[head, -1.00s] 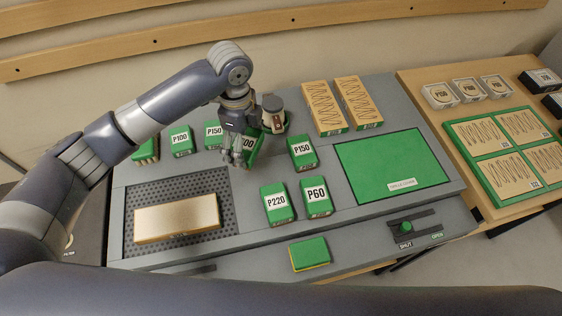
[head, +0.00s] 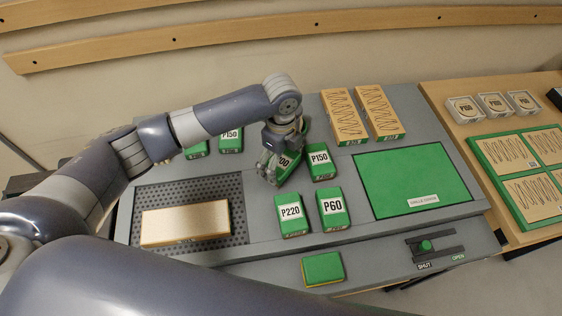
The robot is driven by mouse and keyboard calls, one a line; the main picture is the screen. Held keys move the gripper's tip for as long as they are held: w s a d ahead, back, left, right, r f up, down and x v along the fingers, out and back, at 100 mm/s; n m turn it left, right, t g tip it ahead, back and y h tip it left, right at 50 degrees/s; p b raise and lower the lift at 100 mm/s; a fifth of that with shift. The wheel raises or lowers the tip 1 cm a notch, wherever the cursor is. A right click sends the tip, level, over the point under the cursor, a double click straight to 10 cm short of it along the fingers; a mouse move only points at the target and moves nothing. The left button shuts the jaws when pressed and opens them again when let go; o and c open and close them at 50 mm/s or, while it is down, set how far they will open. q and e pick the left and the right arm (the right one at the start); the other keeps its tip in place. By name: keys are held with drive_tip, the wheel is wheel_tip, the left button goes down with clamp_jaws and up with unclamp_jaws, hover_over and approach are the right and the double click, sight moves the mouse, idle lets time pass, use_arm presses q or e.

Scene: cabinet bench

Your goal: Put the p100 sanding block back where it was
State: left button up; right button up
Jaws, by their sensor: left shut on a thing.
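My left gripper (head: 272,168) is shut on a green sanding block (head: 289,165). Its white label is partly covered by the fingers; only "00" reads clearly. The block is tilted and sits just left of a P150 block (head: 320,163). I cannot tell whether it touches the grey bench. Below it stand a P220 block (head: 290,214) and a P60 block (head: 333,207). Another P150 block (head: 230,139) is behind my arm at the left, beside a green block (head: 197,151) whose label my arm hides. My right gripper is not in view.
A wooden block (head: 185,223) lies on the dark perforated plate (head: 240,235). A green-yellow sponge (head: 322,268) and a slider (head: 427,245) are at the front.

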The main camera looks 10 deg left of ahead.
sight(281, 161)
use_arm(q)
drive_tip(key=shift+f, duration=0.75)
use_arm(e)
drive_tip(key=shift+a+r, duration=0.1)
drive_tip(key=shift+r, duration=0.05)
use_arm(q)
drive_tip(key=shift+f, duration=0.1)
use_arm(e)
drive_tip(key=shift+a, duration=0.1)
use_arm(q)
drive_tip(key=o, duration=0.9)
drive_tip(key=shift+c, duration=0.2)
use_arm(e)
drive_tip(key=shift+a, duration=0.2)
use_arm(q)
wheel_tip(281, 161, up, 12)
drive_tip(key=b, duration=0.1)
drive_tip(key=shift+b, duration=0.35)
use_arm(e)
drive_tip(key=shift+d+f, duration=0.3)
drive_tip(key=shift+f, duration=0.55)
use_arm(q)
drive_tip(key=shift+s, duration=0.1)
